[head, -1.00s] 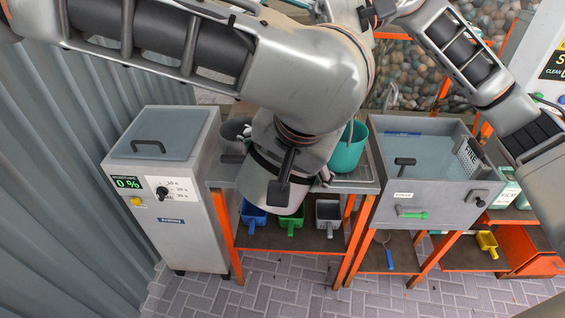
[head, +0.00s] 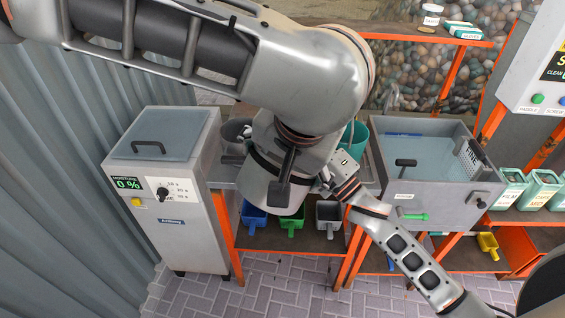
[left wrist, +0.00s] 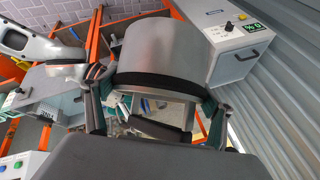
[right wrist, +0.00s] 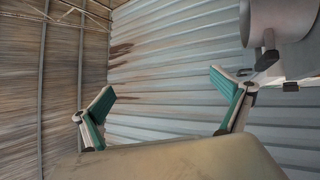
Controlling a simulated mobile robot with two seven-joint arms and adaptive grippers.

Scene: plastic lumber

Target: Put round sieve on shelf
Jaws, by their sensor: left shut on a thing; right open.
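A wide grey drum with a black band, by its form the round sieve (head: 262,198), hangs beneath my left wrist. It also shows in the left wrist view (left wrist: 165,50); its mesh is hidden. My left gripper (left wrist: 160,85) is shut on it, its fingers on opposite sides. My right gripper (head: 330,182) is just right of the drum; its fingers are open and empty in the right wrist view (right wrist: 163,82). Contact with the drum cannot be told. An orange-edged upper shelf (head: 400,36) is at the back right. A lower shelf (head: 325,238) is under the bench.
A grey moisture cabinet (head: 165,200) stands left by the corrugated wall. A teal pot (head: 358,135) and a dark pot (head: 236,130) are on the bench behind. A water tank (head: 425,150) stands right. A jar (head: 432,14) and boxes occupy the upper shelf's right part.

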